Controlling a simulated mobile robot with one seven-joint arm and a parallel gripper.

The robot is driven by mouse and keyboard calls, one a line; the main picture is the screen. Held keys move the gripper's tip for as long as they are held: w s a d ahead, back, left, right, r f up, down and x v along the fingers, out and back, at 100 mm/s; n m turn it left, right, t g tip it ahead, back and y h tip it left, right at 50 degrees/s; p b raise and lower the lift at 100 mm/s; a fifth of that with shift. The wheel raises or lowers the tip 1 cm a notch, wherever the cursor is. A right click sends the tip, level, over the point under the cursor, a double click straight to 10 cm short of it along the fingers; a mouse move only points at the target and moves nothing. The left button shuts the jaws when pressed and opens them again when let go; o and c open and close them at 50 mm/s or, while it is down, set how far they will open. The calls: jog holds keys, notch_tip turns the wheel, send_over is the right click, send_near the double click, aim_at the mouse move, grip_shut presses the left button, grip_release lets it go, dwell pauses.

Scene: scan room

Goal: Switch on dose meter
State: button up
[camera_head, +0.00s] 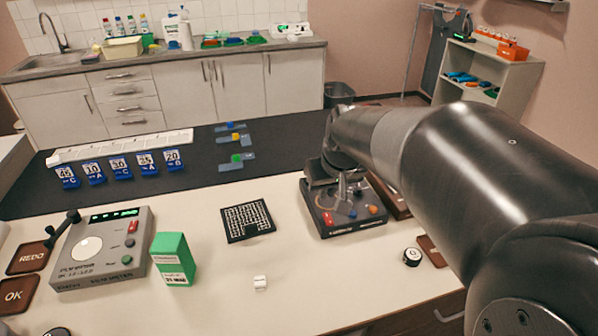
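My gripper (343,190) is over the back of this device, pointing down. The arm and the gripper's body hide part of its top, and I cannot tell whether the fingers touch it or are open. At the left, a grey meter (99,252) has a lit green display, a round white dial, a red button and a green button. Its lettering seems to include "METER".
A green box (172,259) stands beside the grey meter. A black grid plate (248,221) lies mid-counter, with a small white block (260,283) in front. Blue numbered tags (120,170) stand on the dark mat. A round knob-like item (412,257) lies at right.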

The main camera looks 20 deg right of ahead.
aim_at(326, 215)
jog(key=w+d+f, duration=0.1)
jog(key=w+d, duration=0.1)
jog(key=w+d+f, duration=0.1)
jog(key=w+f, duration=0.1)
jog(key=w, duration=0.1)
jog(key=w+d+f, duration=0.2)
jog(key=shift+w+d, duration=0.25)
jog(key=shift+d, duration=0.05)
grip_shut()
jog(key=shift+f, duration=0.1)
jog(key=x, duration=0.4)
jog(key=s+x, duration=0.1)
jog(key=x, duration=0.9)
jog(key=shift+s+f, duration=0.15)
jog(key=shift+f, duration=0.05)
jog(key=shift+g, duration=0.3)
jog(key=shift+f, duration=0.2)
